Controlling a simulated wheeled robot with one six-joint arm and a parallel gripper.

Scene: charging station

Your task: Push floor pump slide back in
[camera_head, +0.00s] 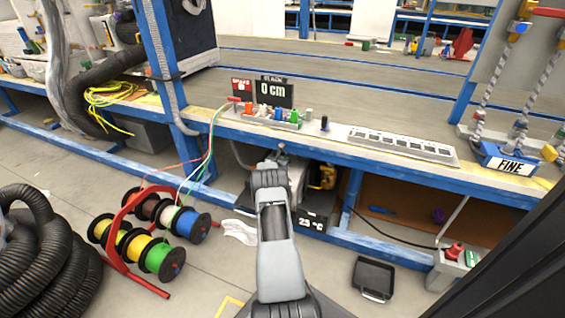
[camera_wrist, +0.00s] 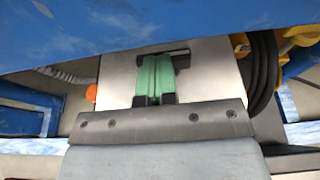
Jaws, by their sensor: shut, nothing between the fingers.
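My gripper (camera_head: 281,149) is at the front edge of the bench in the head view, seen from behind with its fingertips mostly hidden. In the wrist view its green-padded fingers (camera_wrist: 154,80) are closed together with nothing between them. They point at a pale grey metal face (camera_wrist: 118,78) under the blue bench beam, apparently part of the floor pump. I cannot tell whether they touch it. In the head view my arm covers most of this unit. I cannot make out the slide or how far it sticks out.
The blue bench beam (camera_wrist: 150,25) crosses above the fingers. A yellow part with black hose (camera_wrist: 270,60) is to their right. A dark box marked 25 °C (camera_head: 314,217) stands under the bench. Cable reels (camera_head: 160,258) stand left; a black tray (camera_head: 373,277) lies right.

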